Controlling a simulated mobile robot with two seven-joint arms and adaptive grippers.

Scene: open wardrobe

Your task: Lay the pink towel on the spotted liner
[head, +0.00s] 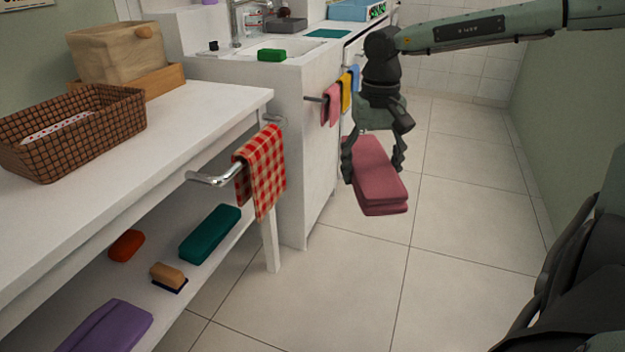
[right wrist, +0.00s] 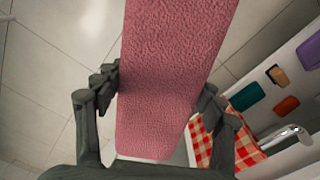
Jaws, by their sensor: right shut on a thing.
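The folded pink towel (head: 377,180) hangs in the air over the floor, right of the washbasin cabinet. My right gripper (head: 374,167) points down and is shut on it, one finger on each side. In the right wrist view the towel (right wrist: 165,60) fills the middle between the fingers (right wrist: 158,95). The spotted liner (head: 58,129), white with red spots, lies inside the brown woven basket (head: 105,140) on the white bench at the left. The basket's front wall hides part of the liner. The towel is well apart from the basket. My left gripper is not in view.
A rail with a red checked cloth (head: 262,165) sticks out from the bench (head: 190,120). The lower shelf holds a teal folded cloth (head: 210,234), a brush (head: 168,276) and a purple item (head: 106,328). The tiled floor is clear.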

